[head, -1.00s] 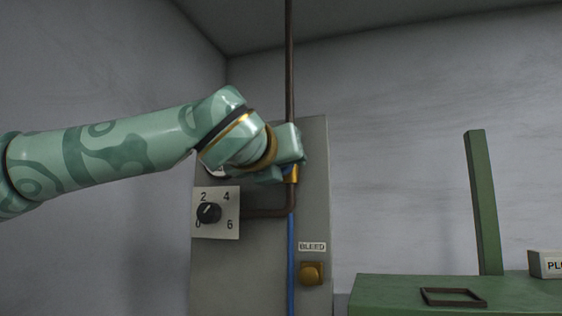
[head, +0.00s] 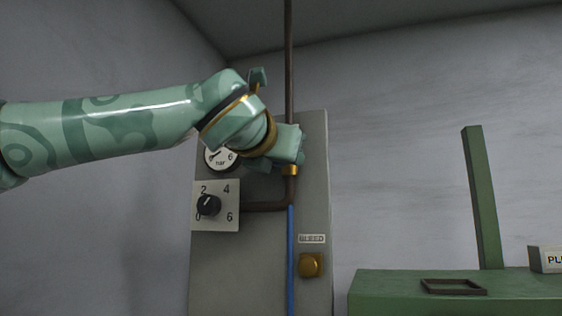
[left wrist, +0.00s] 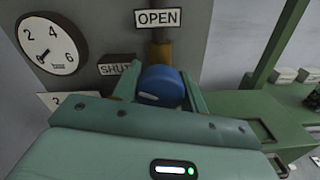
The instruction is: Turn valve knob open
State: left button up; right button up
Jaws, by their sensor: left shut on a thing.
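The blue valve knob (left wrist: 160,84) shows in the left wrist view, between my two fingers, with a pale mark on its lower left face. My left gripper (left wrist: 162,92) is shut on it, one finger on each side. An OPEN label (left wrist: 158,17) is above the knob and a SHUT label (left wrist: 118,69) is to its left, partly hidden by a finger. In the head view my left gripper (head: 289,158) is at the upper part of the grey panel (head: 250,265) and hides the knob. My right gripper is not in view.
A round gauge (head: 218,159) is partly behind my wrist. Below it is a black dial (head: 208,205) on a numbered plate. A brass button (head: 311,265) sits lower right on the panel. A green bench (head: 400,300) with an upright post (head: 480,200) stands right.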

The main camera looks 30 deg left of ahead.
pick_arm(q)
jog(key=m, duration=0.2)
jog(key=shift+m, duration=0.4)
jog(key=m+p, duration=0.1)
jog(key=m, duration=0.2)
jog(key=shift+m, duration=0.3)
jog(key=m+p, duration=0.1)
jog(key=m, duration=0.5)
jog(key=o, duration=1)
jog(key=shift+c, duration=0.2)
